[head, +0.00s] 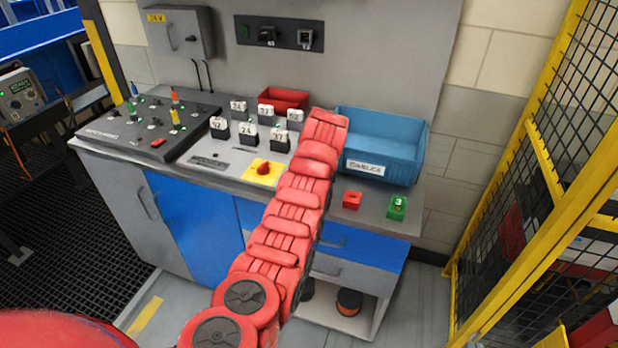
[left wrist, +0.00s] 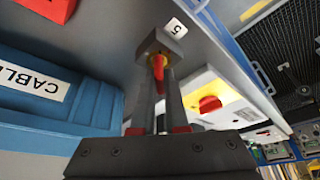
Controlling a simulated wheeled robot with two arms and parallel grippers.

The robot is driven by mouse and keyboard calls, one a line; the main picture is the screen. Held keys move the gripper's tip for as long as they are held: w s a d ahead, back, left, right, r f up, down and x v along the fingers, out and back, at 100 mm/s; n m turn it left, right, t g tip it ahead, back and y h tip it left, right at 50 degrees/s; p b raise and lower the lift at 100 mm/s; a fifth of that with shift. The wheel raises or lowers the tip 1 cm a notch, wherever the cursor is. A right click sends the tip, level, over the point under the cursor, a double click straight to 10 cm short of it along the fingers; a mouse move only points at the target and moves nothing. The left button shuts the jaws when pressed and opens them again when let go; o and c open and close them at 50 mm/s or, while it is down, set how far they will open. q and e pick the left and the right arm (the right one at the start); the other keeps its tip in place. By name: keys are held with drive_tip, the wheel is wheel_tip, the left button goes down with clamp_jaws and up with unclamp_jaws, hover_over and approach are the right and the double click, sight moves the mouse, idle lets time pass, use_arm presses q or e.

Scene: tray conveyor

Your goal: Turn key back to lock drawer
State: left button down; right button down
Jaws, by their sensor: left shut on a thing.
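My left gripper (left wrist: 159,62) shows in the left wrist view, shut on a small red key-like piece (left wrist: 158,78). Its fingertips are close together around it. The lock is not clearly distinguishable, and the key's angle is hard to tell. In the head view my red left arm crosses the middle up to the counter and hides the gripper and key. Blue drawer fronts (head: 365,246) sit under the counter, partly behind my arm. They look closed. My right gripper is not in view.
A blue cable bin (head: 385,143) stands close to the gripper, also in the left wrist view (left wrist: 55,100). A red knob on a yellow plate (head: 262,171), several numbered tags and a control panel (head: 150,125) lie left. Small red (head: 352,200) and green (head: 397,207) blocks sit right.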

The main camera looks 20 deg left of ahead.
use_arm(q)
drive_tip(key=c, duration=0.8)
unclamp_jaws()
drive_tip(key=shift+c, duration=0.2)
drive_tip(key=shift+r, duration=0.1)
